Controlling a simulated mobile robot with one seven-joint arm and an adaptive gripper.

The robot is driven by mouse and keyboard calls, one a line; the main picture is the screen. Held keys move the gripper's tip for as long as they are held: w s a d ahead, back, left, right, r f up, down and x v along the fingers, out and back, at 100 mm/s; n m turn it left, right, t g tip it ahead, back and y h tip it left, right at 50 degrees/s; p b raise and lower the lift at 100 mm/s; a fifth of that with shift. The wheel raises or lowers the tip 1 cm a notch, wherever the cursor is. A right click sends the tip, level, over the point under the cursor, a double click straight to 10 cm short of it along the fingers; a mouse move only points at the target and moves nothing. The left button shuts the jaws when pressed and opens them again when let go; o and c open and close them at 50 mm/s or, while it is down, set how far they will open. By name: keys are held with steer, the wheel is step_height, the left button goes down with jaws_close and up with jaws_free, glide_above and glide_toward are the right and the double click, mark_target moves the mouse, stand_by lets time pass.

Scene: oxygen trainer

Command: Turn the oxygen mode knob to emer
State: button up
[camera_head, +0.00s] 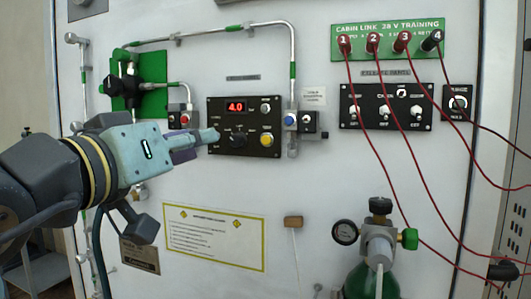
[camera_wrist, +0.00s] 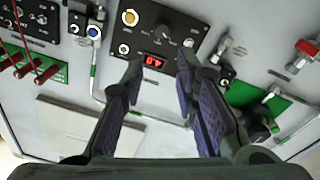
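The black oxygen mode knob (camera_head: 238,138) sits low in the middle of a black control panel (camera_head: 218,110) on the white wall. The panel has a red display (camera_head: 236,107) reading 4.0. In the wrist view, which is upside down, the knob (camera_wrist: 165,30) lies beyond the fingertips, between their lines. My gripper (camera_head: 212,137) comes from the left, its tip beside the panel's left part. In the wrist view my gripper (camera_wrist: 160,62) has its two fingers apart with nothing between them. The knob's pointer and labels are too small to read.
A yellow button (camera_head: 267,139) is right of the knob. A switch box with a red button (camera_head: 185,119) is just above my gripper. Red cables (camera_head: 365,130) hang at the right. A green cylinder with a valve (camera_head: 375,255) stands lower right. Pipes run above the panel.

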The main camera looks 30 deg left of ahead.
mark_target(235, 141)
steer(key=shift+g, duration=0.3)
steer(key=x, duration=0.3)
steer(key=p+x, duration=0.1)
steer(key=x, duration=0.3)
steer(key=f+p+x, duration=0.1)
steer(key=x, duration=0.3)
steer(key=shift+d, duration=0.15)
jaws_close()
